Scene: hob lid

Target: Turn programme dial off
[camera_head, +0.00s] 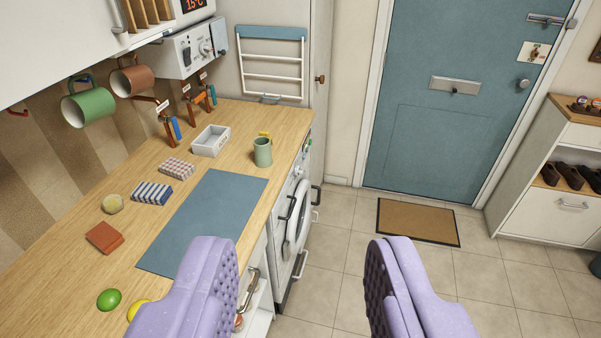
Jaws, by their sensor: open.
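A white front-loading washing machine (291,238) stands under the worktop, seen at a steep angle. Small controls show on its upper front panel (303,153), just below the worktop edge. They are too small and foreshortened for me to tell the programme dial or its setting. My gripper (303,275) has two lilac padded fingers, spread wide apart and empty. It is in the foreground, apart from the machine, with the machine's front showing between the fingers farther off.
The wooden worktop (82,233) holds a blue-grey mat (205,220), a green mug (263,152), a white tray (210,141), sponges and fruit. A white boiler (190,50) with knobs hangs at the back wall. The tiled floor (345,265) is clear up to the doormat (417,221).

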